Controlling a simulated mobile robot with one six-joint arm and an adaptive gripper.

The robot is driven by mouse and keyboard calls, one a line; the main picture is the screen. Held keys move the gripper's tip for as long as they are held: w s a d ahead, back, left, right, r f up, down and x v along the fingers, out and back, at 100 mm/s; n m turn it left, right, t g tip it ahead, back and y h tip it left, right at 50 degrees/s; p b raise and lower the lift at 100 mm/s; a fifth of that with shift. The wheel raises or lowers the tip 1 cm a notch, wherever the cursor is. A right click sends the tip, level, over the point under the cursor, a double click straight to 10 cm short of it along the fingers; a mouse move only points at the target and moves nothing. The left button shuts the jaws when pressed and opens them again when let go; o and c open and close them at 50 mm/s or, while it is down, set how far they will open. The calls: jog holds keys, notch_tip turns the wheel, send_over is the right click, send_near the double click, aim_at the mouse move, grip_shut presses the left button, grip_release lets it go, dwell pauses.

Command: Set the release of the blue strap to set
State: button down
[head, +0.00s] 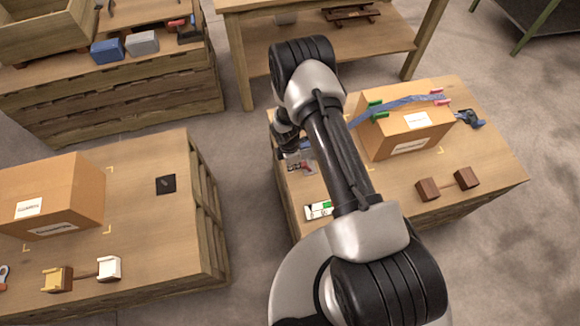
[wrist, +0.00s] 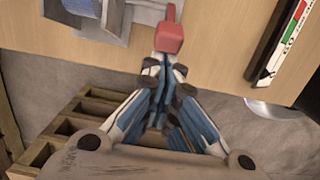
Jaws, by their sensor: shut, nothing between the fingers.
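The blue strap (head: 402,104) runs over the cardboard box (head: 390,132) on the right pallet, with green and pink pieces at the box's edges. In the wrist view, a grey metal release (wrist: 115,14) with a bluish part sits on the wood at the top left. Its lever ends in a red grip (wrist: 169,38). My gripper (wrist: 166,68) is shut and empty, its fingertips right at the red grip. I cannot tell whether they touch. In the head view, my arm partly hides this spot; a bit of red (head: 308,168) shows there.
A black strip with a white, green and red scale (wrist: 282,40) lies on the wood at the right. Two brown blocks (head: 447,184) lie at the right pallet's front. A left pallet (head: 150,225) carries another carton. Grey floor is free between the pallets.

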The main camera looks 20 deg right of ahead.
jog(key=shift+d+r, duration=0.2)
dwell(0.3)
jog(key=shift+d+r+p, duration=0.25)
jog(key=shift+d+r, duration=0.1)
jog(key=shift+d, duration=0.45)
jog(key=shift+d+r+p, duration=0.2)
jog(key=shift+d+r, duration=0.2)
jog(key=shift+d, duration=0.4)
jog(key=shift+d+r+p, duration=0.25)
jog(key=shift+d+r, duration=0.1)
jog(key=shift+d, duration=0.45)
jog(key=shift+r+p, duration=0.6)
jog(key=shift+r, duration=0.25)
